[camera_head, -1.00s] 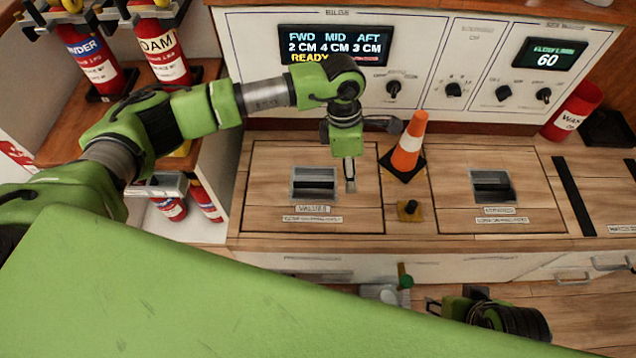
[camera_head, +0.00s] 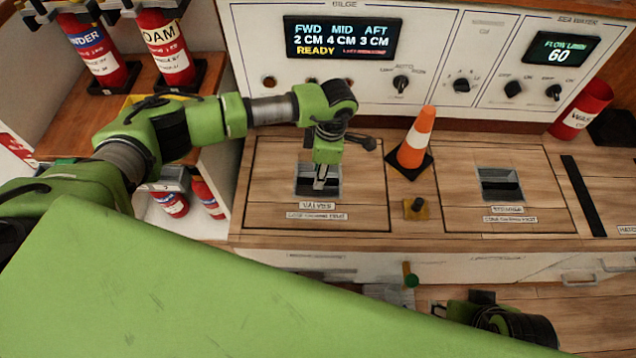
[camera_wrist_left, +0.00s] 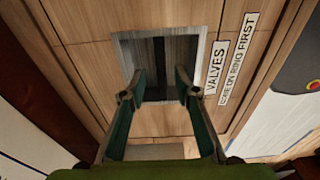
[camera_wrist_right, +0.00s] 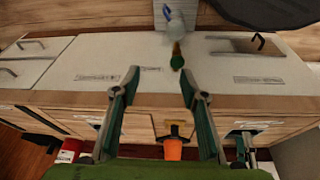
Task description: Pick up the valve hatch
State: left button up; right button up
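The valve hatch (camera_head: 350,205) is a wooden panel set flush in the wooden deck, with a label reading VALVES below its recessed pull. Its metal-framed recess (camera_head: 302,184) holds a dark bar, which shows in the left wrist view (camera_wrist_left: 159,70). My left gripper (camera_head: 320,184) is over the recess, pointing down. In the left wrist view its two fingers (camera_wrist_left: 157,82) stand apart on either side of the dark bar; whether they touch it I cannot tell. My right gripper (camera_wrist_right: 158,80) is open and empty in its wrist view, above the front of the cabinet.
An orange cone (camera_head: 415,140) stands right of the hatch, near a small yellow-based black knob (camera_head: 416,208). A second hatch (camera_head: 535,190) lies further right. The control panel (camera_head: 440,50) rises behind. Fire extinguishers (camera_head: 165,50) stand at the left.

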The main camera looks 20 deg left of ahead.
pick_arm(q)
notch_tip(320, 180, down, 4)
jog(key=shift+s+a+r, duration=0.15)
jog(key=shift+r, duration=0.1)
grip_shut()
jog(key=shift+r, duration=0.15)
pick_arm(e)
jog(key=shift+t, duration=0.9)
jog(key=w, duration=0.2)
jog(key=w+a, duration=0.1)
jog(key=w, duration=0.1)
jog(key=shift+a+r, duration=0.1)
jog(key=shift+r, duration=0.25)
